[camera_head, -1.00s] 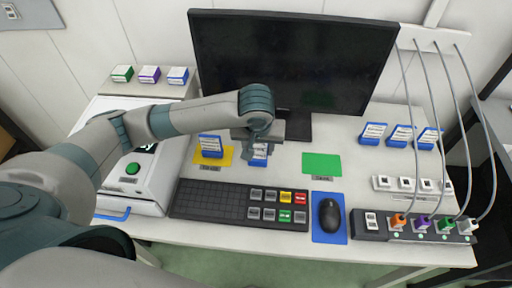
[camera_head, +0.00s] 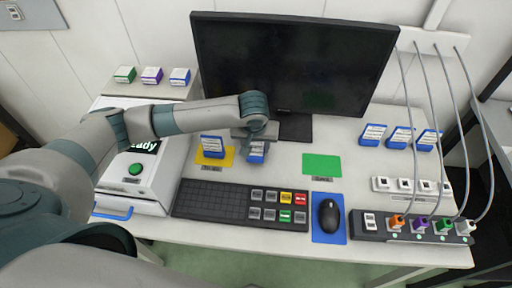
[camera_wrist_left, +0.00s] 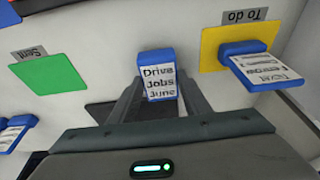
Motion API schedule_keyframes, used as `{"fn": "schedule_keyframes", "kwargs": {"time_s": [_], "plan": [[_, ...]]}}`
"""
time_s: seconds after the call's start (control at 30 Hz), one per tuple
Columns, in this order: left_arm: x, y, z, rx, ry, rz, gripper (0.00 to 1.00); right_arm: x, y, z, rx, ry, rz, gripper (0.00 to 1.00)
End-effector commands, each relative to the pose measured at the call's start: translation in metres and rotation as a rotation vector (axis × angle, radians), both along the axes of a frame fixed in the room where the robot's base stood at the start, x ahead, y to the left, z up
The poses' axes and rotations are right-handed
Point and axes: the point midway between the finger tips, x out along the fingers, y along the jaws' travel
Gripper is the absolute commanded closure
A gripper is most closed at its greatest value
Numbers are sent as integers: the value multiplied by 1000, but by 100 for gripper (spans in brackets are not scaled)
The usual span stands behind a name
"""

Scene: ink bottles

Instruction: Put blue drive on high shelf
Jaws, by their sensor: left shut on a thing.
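My left gripper (camera_head: 256,140) is over the desk in front of the monitor, shut on a blue drive (camera_head: 257,154) with a white label. In the left wrist view this drive (camera_wrist_left: 158,78) reads "Drive Jobs June" and sits between the two fingers. Another blue drive (camera_head: 211,145) stands on the yellow "To do" mat (camera_head: 203,161), left of the held one; it also shows in the left wrist view (camera_wrist_left: 262,66). A raised shelf (camera_head: 150,91) at the back left bears a green, a purple and a blue labelled block (camera_head: 180,76). My right gripper is not in view.
A white machine (camera_head: 130,185) with a green button stands below the shelf, under my left arm. The monitor (camera_head: 295,60) stands behind the gripper. A green mat (camera_head: 322,165) is empty. Several blue drives (camera_head: 400,137) stand at the right. A keyboard (camera_head: 215,200) lies in front.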

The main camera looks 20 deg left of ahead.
Motion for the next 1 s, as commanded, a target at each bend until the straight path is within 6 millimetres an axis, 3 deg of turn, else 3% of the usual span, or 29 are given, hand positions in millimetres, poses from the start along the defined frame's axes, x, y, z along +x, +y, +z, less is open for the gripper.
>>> {"fn": "schedule_keyframes", "kwargs": {"time_s": [0.17, 0.57, 0.6, 0.63, 1.0], "plan": [[0, 0, -15, 0, -1, 0, 83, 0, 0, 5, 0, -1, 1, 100], [0, 0, -19, -1, 0, 0, 83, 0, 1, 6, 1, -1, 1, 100], [0, 0, -19, 0, 0, 0, 47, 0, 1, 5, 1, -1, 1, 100], [0, 0, -19, 0, -1, 0, 40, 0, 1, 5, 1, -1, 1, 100], [0, 0, -18, 0, -1, 0, 38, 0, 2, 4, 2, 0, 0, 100]]}}
